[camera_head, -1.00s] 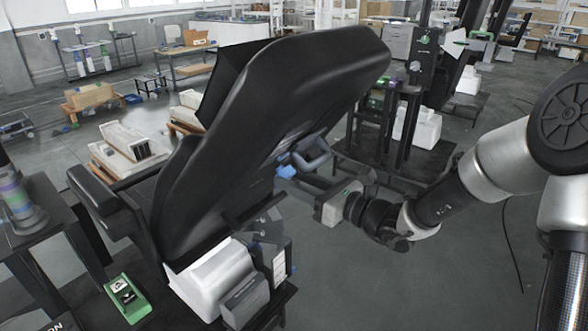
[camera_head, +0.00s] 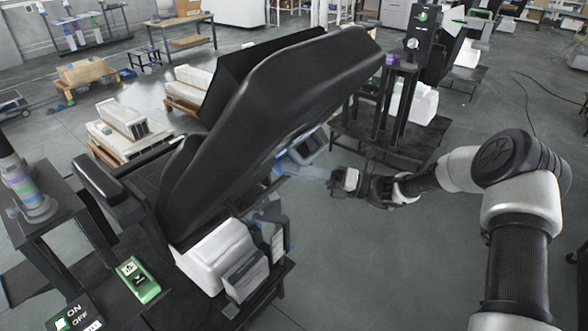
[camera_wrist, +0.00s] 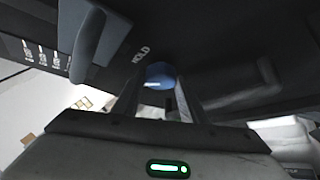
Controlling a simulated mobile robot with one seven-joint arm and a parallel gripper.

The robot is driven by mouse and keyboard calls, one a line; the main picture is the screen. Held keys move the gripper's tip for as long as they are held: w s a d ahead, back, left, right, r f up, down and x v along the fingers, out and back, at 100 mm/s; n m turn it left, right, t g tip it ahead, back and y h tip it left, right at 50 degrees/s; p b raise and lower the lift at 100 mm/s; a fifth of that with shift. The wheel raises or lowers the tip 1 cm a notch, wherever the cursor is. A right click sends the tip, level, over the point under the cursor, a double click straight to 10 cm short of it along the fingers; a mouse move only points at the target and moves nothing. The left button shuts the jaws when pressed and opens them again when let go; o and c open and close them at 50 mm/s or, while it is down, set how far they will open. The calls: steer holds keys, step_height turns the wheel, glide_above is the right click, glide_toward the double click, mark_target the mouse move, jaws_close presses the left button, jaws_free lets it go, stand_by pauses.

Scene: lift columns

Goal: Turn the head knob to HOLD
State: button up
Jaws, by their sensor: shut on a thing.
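The head knob (camera_wrist: 160,74) is a round blue knob on the dark back of the reclined chair. In the wrist view it sits between the tips of my gripper (camera_wrist: 160,92), which is shut on it. The white word HOLD (camera_wrist: 141,54) is printed just above and left of the knob. In the head view my gripper (camera_head: 318,173) reaches the underside of the chair back (camera_head: 270,115) from the right. The knob is hard to make out there, and any pointer mark on it cannot be read.
A blue-grey handle (camera_wrist: 92,42) stands close left of my gripper in the wrist view. White printed labels lie left of it. A white box (camera_head: 215,252) and an ON/OFF panel (camera_head: 75,318) are below the chair. Open floor lies right of the chair.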

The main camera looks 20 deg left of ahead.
steer(key=g+b, duration=0.2)
steer(key=m+g+y+b, duration=0.1)
steer(key=g+b, duration=0.1)
steer(key=f+m+g+y+b, duration=0.1)
steer(key=g, duration=0.1)
steer(key=shift+w+a+b, duration=0.2)
steer(key=shift+w+b, duration=0.1)
steer(key=shift+b, duration=0.1)
steer(key=shift+g, duration=0.3)
steer(key=shift+r, duration=0.1)
steer(key=o, duration=1.1)
steer(key=shift+a, duration=0.1)
steer(key=shift+c, duration=0.2)
